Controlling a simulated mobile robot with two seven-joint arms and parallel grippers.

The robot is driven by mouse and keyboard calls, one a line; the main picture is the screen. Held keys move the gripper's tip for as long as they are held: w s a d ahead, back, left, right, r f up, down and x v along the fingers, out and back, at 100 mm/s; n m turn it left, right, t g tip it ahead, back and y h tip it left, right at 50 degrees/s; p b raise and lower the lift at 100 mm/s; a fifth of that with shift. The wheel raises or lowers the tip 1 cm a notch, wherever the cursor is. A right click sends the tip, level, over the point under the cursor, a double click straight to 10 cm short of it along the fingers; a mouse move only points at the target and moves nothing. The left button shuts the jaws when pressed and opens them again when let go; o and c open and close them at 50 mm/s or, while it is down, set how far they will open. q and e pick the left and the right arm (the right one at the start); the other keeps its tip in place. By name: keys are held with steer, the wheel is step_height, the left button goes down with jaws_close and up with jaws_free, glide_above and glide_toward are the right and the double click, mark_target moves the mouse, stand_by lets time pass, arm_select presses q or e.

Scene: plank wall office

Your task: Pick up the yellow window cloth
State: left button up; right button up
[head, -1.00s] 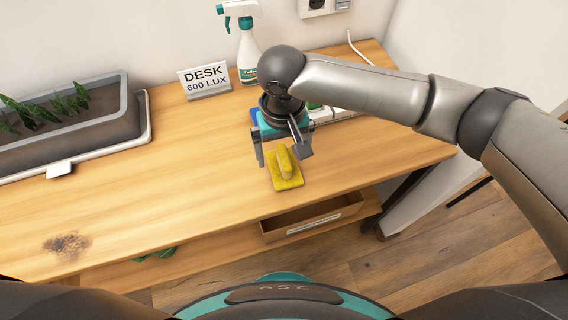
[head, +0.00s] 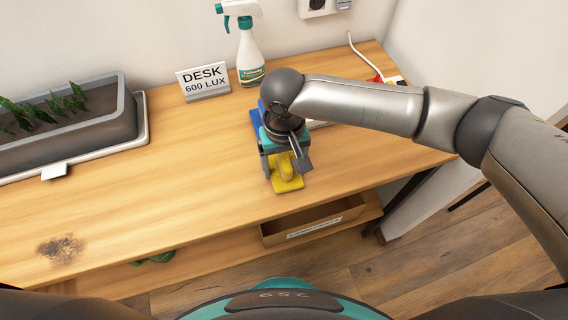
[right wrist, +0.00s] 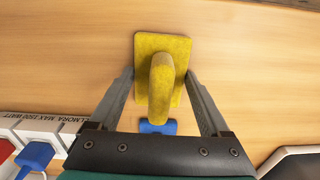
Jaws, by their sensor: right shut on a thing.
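The yellow window cloth (head: 288,185) lies on the wooden desk, a flat pad with a raised ridge on top. It also shows in the right wrist view (right wrist: 162,43). My right gripper (head: 286,170) reaches down over it from behind. The gripper hides part of the cloth in the head view. My left gripper is not in view.
A blue object (right wrist: 158,127) lies close behind the cloth. A power strip (right wrist: 40,125) with a blue plug is nearby. A spray bottle (head: 250,55), a desk sign (head: 204,80) and a planter (head: 70,120) stand farther back. The desk's left front is clear, apart from a dark stain (head: 61,248).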

mark_target(284, 156)
steer(key=c, duration=0.4)
steer(key=shift+r, duration=0.1)
step_height(284, 156, up, 20)
steer(key=p, duration=0.5)
